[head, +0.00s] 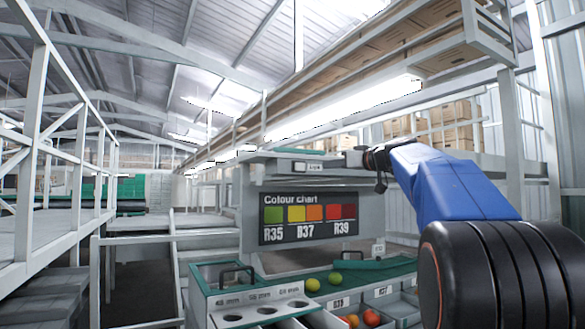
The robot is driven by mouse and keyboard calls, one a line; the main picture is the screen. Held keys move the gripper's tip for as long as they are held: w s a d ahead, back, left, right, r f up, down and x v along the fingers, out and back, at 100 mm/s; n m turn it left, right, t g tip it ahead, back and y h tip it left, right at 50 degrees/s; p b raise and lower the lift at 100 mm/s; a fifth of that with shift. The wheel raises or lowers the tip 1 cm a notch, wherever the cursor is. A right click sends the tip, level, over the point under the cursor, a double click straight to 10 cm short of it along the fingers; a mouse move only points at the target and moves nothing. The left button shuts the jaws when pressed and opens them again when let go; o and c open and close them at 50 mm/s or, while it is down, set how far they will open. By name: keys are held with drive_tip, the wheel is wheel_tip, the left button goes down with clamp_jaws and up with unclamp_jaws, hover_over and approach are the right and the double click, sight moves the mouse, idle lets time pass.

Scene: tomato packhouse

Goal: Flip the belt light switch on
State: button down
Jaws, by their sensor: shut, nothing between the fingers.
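My gripper (353,158) is at the end of my blue arm, in front of the right part of a grey beam (260,157) above the colour chart. It is small and seen from behind, and its fingers are shut and empty. A small white label (314,168) with dark writing is on the beam just left of the gripper. The belt light switch cannot be made out; the gripper and wrist cover the area right of the label. I cannot tell whether the gripper touches anything. A long bright light strip (350,108) hangs under the overhead shelf.
The colour chart board (308,217) hangs below the beam. Below it are a green belt (365,274), a sizing box with round holes (262,305), and bins with tomatoes (371,318). White railings (33,130) and steps stand at left.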

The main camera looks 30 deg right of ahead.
sight(297, 167)
drive_tip(key=shift+w+d+r, duration=0.1)
drive_tip(key=shift+r, duration=0.2)
drive_tip(key=x, duration=1.3)
drive_tip(key=shift+w, duration=0.5)
drive_tip(key=shift+w+a, duration=0.2)
drive_tip(key=shift+a, duration=0.05)
drive_tip(key=shift+s, duration=0.1)
